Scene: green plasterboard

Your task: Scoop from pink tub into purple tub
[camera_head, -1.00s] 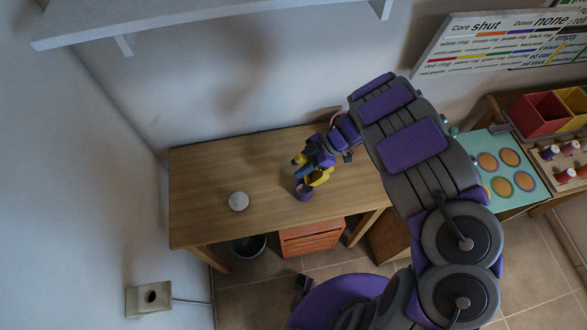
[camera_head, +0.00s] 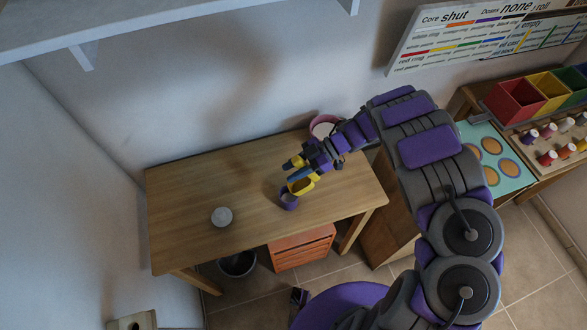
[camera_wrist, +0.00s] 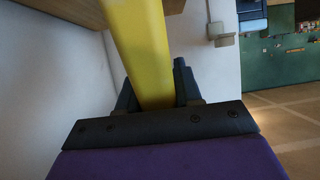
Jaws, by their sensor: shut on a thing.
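My gripper (camera_head: 303,168) is shut on a yellow scoop (camera_head: 303,187), above the right part of the wooden table. The scoop's yellow handle (camera_wrist: 145,55) runs up between the dark fingers in the wrist view. The scoop's bowl is right beside or over the rim of the small purple tub (camera_head: 288,201); I cannot tell whether they touch. What the scoop and purple tub hold is too small to see. The pink tub (camera_head: 324,121) stands at the table's back right, partly hidden behind my arm, with pale contents showing.
A round white object (camera_head: 221,217) lies on the wooden table (camera_head: 195,195) to the left. The table's left half is otherwise clear. A shelf (camera_head: 170,20) overhangs at upper left. Orange drawers (camera_head: 302,248) and a dark bin (camera_head: 238,264) are below. Coloured bins (camera_head: 515,100) stand at right.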

